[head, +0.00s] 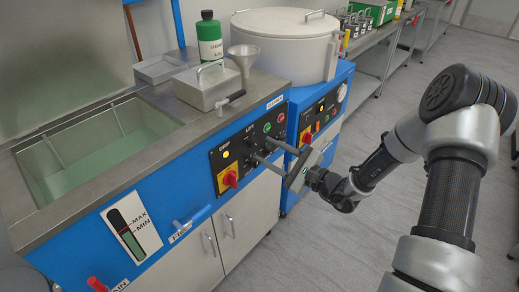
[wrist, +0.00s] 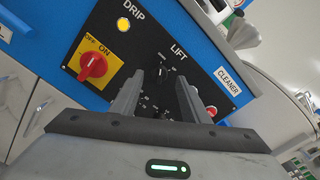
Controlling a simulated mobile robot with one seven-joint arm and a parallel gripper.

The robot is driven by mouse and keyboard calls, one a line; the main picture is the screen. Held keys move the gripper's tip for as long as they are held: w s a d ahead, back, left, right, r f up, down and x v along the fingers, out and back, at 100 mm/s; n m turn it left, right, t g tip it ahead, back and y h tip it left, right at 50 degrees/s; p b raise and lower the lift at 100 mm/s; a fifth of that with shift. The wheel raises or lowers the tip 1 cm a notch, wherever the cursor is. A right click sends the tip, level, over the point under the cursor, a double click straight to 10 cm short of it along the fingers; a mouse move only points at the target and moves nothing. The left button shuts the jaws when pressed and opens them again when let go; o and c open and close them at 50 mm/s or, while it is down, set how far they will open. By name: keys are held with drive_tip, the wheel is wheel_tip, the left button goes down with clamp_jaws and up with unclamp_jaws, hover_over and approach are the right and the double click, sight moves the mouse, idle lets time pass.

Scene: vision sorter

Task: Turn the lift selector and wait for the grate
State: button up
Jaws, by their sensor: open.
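The lift selector (wrist: 163,71) is a small dark knob under the LIFT label on the black panel, seen in the wrist view. My gripper (wrist: 160,82) is open, its two fingers pointing at the panel on either side of the selector. I cannot tell whether they touch it. In the head view my gripper (head: 262,150) is at the panel and largely hides the selector. The tank (head: 85,165) holds green liquid, with thin bars at its inner walls. I cannot make out the grate itself.
A red switch on yellow (wrist: 93,66) and a lit yellow DRIP lamp (wrist: 123,24) sit left of the selector. A red button (wrist: 212,111) is to the right. A funnel (head: 243,62) and a green bottle (head: 209,38) stand above.

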sight(256, 145)
drive_tip(key=shift+x, duration=2)
drive_tip(key=c, duration=1)
